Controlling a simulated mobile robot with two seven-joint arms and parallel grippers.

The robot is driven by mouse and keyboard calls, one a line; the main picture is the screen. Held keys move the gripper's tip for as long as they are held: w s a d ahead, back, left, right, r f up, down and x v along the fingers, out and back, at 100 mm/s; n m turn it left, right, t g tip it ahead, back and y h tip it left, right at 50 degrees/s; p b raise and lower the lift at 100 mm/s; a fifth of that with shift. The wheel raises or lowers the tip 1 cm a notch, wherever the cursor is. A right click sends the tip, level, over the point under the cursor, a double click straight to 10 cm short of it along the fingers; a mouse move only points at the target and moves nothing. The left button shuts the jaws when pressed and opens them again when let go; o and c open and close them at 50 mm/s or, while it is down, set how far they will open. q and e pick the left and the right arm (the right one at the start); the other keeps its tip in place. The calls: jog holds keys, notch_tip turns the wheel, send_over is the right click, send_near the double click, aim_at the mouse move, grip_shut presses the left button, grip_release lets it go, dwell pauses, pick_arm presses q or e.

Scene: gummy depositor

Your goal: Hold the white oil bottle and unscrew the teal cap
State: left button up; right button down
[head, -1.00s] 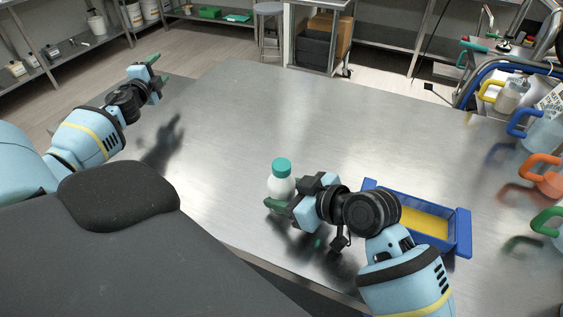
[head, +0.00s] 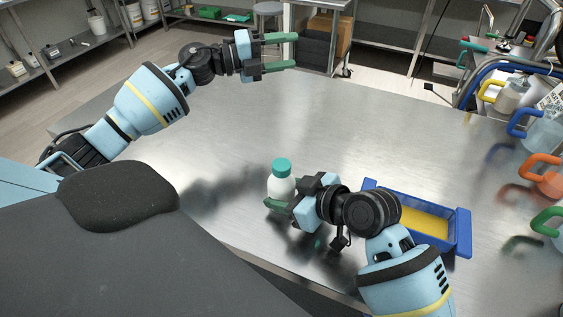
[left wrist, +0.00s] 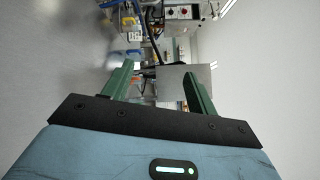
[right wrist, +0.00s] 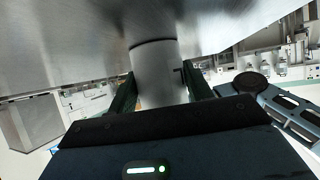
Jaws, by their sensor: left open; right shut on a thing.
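The white oil bottle (head: 281,188) stands upright on the steel table with its teal cap (head: 281,167) on top. My right gripper (head: 281,206) is shut on the bottle's body, low down. In the right wrist view the bottle (right wrist: 157,75) shows between the two green fingers, and the cap is out of sight. My left gripper (head: 296,51) is open and empty, held high beyond the bottle toward the far side of the table. In the left wrist view its fingers (left wrist: 158,85) are apart with nothing between them.
A blue tray (head: 463,232) with yellow content lies right of the bottle, behind my right arm. Several jugs with coloured handles, such as an orange one (head: 541,170), stand along the right side. The table's middle (head: 340,120) is clear.

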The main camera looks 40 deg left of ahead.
pick_arm(q)
jog(key=s+d+r+m+g, duration=0.1)
jog(key=s+d+m+g, duration=0.45)
jog(key=d, duration=0.35)
jog(key=s+d+r+m+g, duration=0.1)
jog(key=s+d+m+g, duration=0.4)
jog(key=d, duration=0.4)
jog(key=m+g+y, duration=0.4)
jog(key=m+y, duration=0.2)
jog(key=y, duration=0.4)
send_over(282, 164)
jog(key=d, duration=0.1)
jog(key=f, duration=0.2)
jog(key=shift+w+f, duration=0.25)
jog(key=shift+f, duration=0.05)
jog(key=shift+s+a+r+y, duration=0.1)
jog(key=shift+s+a+y, duration=0.2)
jog(key=shift+a+y, duration=0.35)
jog(key=shift+d, duration=0.1)
jog(key=shift+f, duration=4.5)
